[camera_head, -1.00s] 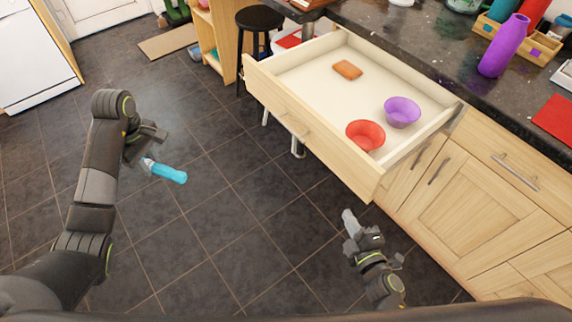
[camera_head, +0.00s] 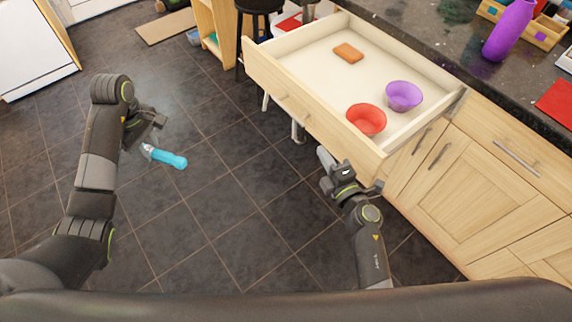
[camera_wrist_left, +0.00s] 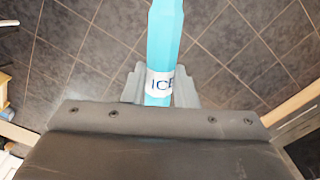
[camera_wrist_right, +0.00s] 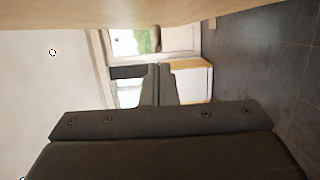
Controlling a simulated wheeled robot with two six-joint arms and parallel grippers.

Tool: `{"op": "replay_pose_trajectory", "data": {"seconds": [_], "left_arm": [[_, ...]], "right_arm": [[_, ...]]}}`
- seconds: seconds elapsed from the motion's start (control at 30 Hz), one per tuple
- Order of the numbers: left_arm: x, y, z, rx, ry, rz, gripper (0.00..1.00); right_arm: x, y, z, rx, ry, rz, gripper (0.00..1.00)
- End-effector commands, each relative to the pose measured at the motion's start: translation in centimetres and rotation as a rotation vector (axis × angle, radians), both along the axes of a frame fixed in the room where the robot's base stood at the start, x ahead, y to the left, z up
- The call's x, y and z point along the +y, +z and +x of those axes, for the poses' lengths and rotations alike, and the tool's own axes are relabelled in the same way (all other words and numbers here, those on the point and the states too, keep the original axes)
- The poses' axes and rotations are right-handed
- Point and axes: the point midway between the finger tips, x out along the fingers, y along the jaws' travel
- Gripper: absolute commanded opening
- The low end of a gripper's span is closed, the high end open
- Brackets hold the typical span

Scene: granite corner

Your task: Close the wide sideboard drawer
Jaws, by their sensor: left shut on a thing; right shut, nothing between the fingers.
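The wide drawer (camera_head: 312,119) of pale wood stands pulled out from the sideboard, with a bar handle (camera_head: 294,112) on its front. Inside lie an orange-brown block (camera_head: 348,53), a red bowl (camera_head: 366,120) and a purple bowl (camera_head: 404,96). My right gripper (camera_head: 324,158) is shut and empty, just in front of the drawer front near its right end. I cannot tell whether it touches. In the right wrist view a wooden surface (camera_wrist_right: 150,14) fills the top edge. My left gripper (camera_head: 146,146) is shut on a blue bottle-like thing (camera_head: 168,157), lettered in the left wrist view (camera_wrist_left: 163,45), above the floor.
The dark granite counter (camera_head: 440,40) holds a purple vase (camera_head: 508,32), a wooden box (camera_head: 540,46) and a red board (camera_head: 556,102). Cabinet doors (camera_head: 465,190) are shut below. A black stool (camera_head: 258,8) stands left of the drawer. The tiled floor (camera_head: 225,190) between my arms is clear.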

Motion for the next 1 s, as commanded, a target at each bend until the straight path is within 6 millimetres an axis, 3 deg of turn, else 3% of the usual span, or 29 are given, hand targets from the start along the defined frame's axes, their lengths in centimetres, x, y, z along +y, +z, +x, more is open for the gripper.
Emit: {"op": "replay_pose_trajectory", "data": {"seconds": [0.03,0.2,0.77,1.0], "left_arm": [[0.0,0.0,0.0,0.0,0.0,0.0,0.01],[0.0,-0.2,0.0,0.0,0.0,0.0,0.01],[0.0,-0.2,0.0,0.0,0.0,0.0,0.01],[0.0,-0.5,0.0,0.0,0.0,0.0,0.01]], "right_arm": [[-1.1,-0.1,0.4,-0.001,0.0,-0.01,0.0],[-2.6,-0.2,1.5,0.001,-0.001,-0.008,0.0],[-3.3,-0.1,2.0,0.002,-0.002,-0.004,0.0],[-5.2,-0.2,3.3,0.0,-0.001,-0.009,0.0]]}}
